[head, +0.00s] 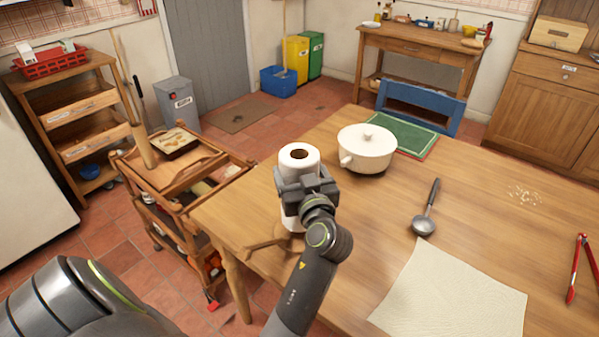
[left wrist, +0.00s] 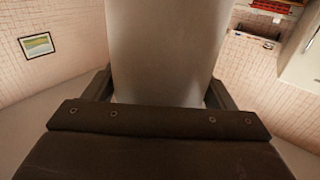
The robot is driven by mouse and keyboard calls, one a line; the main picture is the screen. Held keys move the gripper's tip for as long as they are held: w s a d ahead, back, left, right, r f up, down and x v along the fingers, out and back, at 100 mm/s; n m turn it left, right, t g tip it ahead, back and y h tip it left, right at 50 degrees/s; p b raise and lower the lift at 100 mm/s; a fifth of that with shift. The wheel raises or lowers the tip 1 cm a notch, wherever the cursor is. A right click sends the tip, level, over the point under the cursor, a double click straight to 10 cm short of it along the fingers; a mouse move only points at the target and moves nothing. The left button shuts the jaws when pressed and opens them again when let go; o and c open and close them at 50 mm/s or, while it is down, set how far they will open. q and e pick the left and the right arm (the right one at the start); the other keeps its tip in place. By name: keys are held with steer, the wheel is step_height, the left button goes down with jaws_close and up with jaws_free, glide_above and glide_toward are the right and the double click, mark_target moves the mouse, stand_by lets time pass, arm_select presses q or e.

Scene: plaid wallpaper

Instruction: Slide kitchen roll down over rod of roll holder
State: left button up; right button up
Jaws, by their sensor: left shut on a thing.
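The white kitchen roll (head: 299,158) stands upright above the near left part of the table, its dark core hole facing up. My left gripper (head: 306,184) is shut around its middle. In the left wrist view the roll (left wrist: 162,50) fills the space between the two fingers (left wrist: 160,92). The gripper hides part of the roll, and I cannot tell whether its lower end touches the table. An upright wooden rod (head: 143,147), apparently that of the roll holder, stands on the wooden trolley left of the table. No roll is on it. My right gripper is out of view.
The trolley (head: 190,205) also carries a framed tray (head: 176,143). On the table (head: 350,225) are a white lidded pot (head: 366,150) close right of the roll, a ladle (head: 426,212), a pale cloth (head: 452,298) and red tongs (head: 577,268). A wooden piece (head: 266,243) lies near the left edge.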

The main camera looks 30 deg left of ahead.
arm_select(q)
steer(key=shift+f+b, duration=0.75)
steer(key=shift+f, duration=0.15)
steer(key=shift+f+b, duration=0.9)
steer(key=o, duration=1.4)
steer(key=shift+c, duration=0.2)
steer(key=shift+f, duration=0.1)
